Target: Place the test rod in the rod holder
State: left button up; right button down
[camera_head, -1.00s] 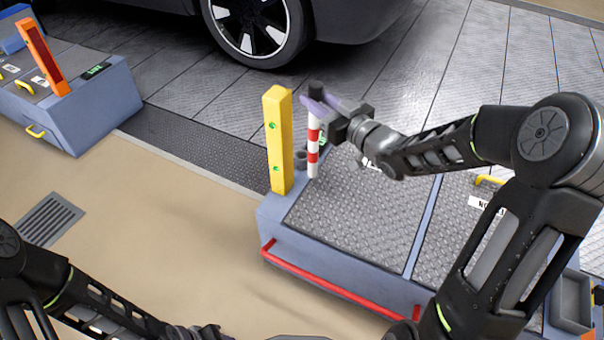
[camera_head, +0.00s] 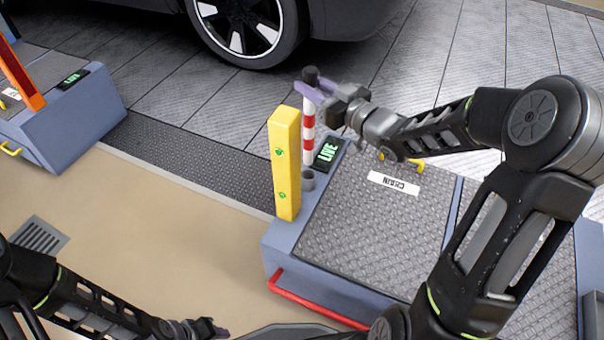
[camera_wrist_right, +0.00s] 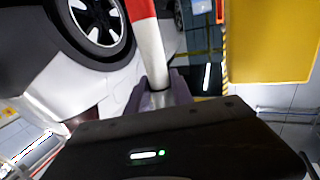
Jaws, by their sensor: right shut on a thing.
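The test rod (camera_head: 309,132), striped red and white with a black top, stands roughly upright in my right gripper (camera_head: 314,92). The purple fingers are shut on it near its top. In the right wrist view, the rod (camera_wrist_right: 149,45) runs up from between the fingers (camera_wrist_right: 160,90). The rod holder looks to be the small grey cup (camera_head: 308,181) beside the yellow post. The rod's lower end shows just above the cup's mouth in the picture; I cannot tell the exact gap or alignment. My left gripper (camera_head: 212,328) is low at the bottom edge, its jaws unclear.
The yellow post (camera_head: 285,165) stands close left of the cup. A green "LIVE" display (camera_head: 327,152) is just right of it. The grey platform (camera_head: 375,235) has a red front rail (camera_head: 315,300). Another blue-grey unit (camera_head: 75,120) is at left, and a car wheel (camera_head: 245,25) behind.

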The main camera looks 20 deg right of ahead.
aim_at(313, 121)
jog(key=shift+s+r, duration=0.1)
jog(key=shift+s, duration=0.05)
jog(key=shift+f+b, duration=1.35)
jog(key=shift+f, duration=1.75)
jog(key=shift+f+b, duration=0.8)
jog(key=shift+f, duration=1.1)
jog(key=shift+f, duration=0.2)
jog(key=c, duration=1.1)
grip_release()
